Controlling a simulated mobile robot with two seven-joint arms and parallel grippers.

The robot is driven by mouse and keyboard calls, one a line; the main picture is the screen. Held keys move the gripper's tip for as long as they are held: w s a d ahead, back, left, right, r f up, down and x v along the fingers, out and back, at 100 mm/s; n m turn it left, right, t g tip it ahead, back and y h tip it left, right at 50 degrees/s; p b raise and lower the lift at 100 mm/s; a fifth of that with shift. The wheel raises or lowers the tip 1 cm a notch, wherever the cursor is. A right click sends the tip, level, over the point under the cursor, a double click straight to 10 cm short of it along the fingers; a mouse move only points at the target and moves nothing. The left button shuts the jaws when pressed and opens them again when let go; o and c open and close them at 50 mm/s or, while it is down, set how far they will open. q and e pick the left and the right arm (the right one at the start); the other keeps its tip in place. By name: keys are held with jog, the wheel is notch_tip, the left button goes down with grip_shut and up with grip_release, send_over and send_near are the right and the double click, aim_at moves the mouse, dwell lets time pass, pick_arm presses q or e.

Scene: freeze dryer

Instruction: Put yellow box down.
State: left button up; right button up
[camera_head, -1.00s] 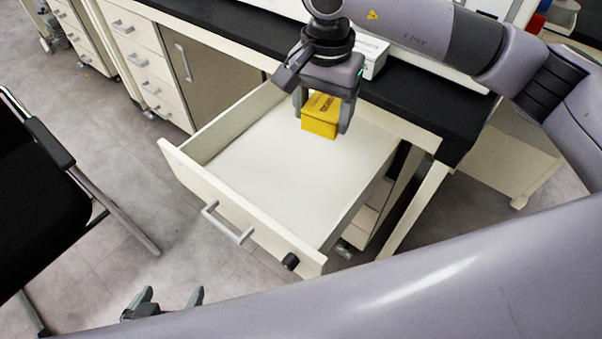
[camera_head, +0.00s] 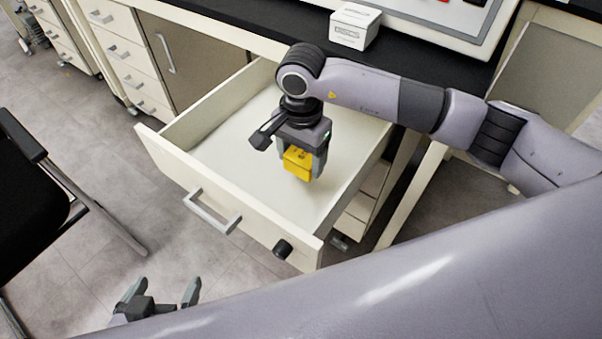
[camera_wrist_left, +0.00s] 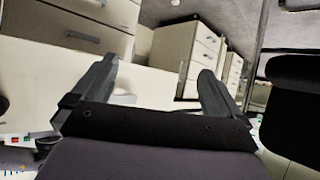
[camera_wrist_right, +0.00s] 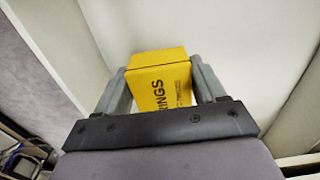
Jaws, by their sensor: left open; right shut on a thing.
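The yellow box (camera_head: 298,163) is between the fingers of my right gripper (camera_head: 303,160), which is shut on it. They are inside the open drawer (camera_head: 228,140), over its white floor. I cannot tell whether the box touches the drawer floor. In the right wrist view the yellow box (camera_wrist_right: 160,82) shows black lettering, with a finger on each side of it. My left gripper (camera_head: 163,290) is low at the bottom left of the head view, outside the drawer. It is open and empty, and its spread fingers show in the left wrist view (camera_wrist_left: 155,85).
A white box (camera_head: 355,26) stands on the black counter (camera_head: 400,55) behind the drawer. The drawer's front wall has a handle (camera_head: 212,212) and a black knob (camera_head: 282,248). A black chair (camera_head: 25,190) stands at the left. The drawer floor around the yellow box looks clear.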

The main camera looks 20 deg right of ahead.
aim_at(301, 172)
jog(key=shift+f, duration=0.7)
notch_tip(301, 172, down, 3)
jog(key=shift+f+b, duration=0.2)
jog(key=shift+b, duration=0.2)
jog(key=shift+f, duration=0.5)
jog(key=o, duration=1)
pick_arm(q)
jog(key=shift+w+d+r, duration=0.2)
jog(key=shift+d+r, duration=0.05)
jog(key=shift+d, duration=0.3)
